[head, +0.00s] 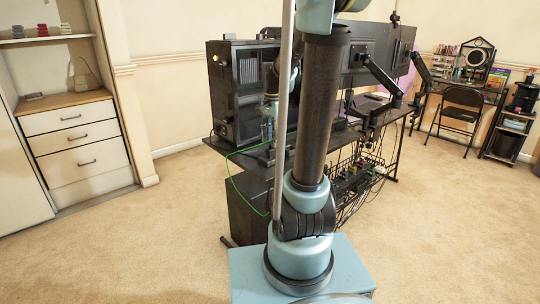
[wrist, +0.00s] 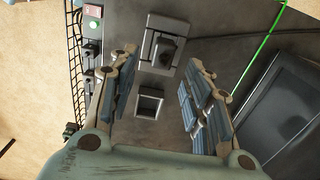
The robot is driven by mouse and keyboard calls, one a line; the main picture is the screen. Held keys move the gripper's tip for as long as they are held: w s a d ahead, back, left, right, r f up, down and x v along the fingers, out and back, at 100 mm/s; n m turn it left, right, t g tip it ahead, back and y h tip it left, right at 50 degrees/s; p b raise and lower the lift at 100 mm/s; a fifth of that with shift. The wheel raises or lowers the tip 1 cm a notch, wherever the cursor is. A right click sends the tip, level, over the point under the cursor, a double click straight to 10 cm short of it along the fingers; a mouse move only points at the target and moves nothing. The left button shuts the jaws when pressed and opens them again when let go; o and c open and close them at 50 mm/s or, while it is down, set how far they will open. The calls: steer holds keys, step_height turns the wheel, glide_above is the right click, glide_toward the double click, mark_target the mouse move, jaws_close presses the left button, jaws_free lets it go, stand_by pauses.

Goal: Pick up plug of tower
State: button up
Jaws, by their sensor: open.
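My gripper (wrist: 161,60) is open, its two padded fingers spread apart with nothing held. Beyond and between them, a dark block (wrist: 166,50) sits on a grey square plate, and a hollow dark square piece (wrist: 150,102) lies nearer. I cannot tell whether either is the plug of the tower. A black tower (head: 240,90) stands on the desk in the head view. A green cable (head: 231,172) hangs in a loop beside the desk; it also shows at the upper right of the wrist view (wrist: 258,62). My arm hides part of the desk.
The black desk (head: 225,147) carries monitors on arms (head: 378,75). A power strip with a green light (wrist: 93,25) and dark plugs runs beside a wire rack at the wrist view's left. A dark panel (wrist: 285,105) is at right. Carpet is clear at left (head: 130,230).

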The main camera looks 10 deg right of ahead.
mark_target(270, 148)
steer(key=shift+a+f, duration=0.25)
steer(key=shift+f, duration=1.15)
steer(key=shift+a+f, duration=0.2)
steer(key=shift+f, duration=1.15)
steer(key=shift+s, duration=0.1)
jaws_close()
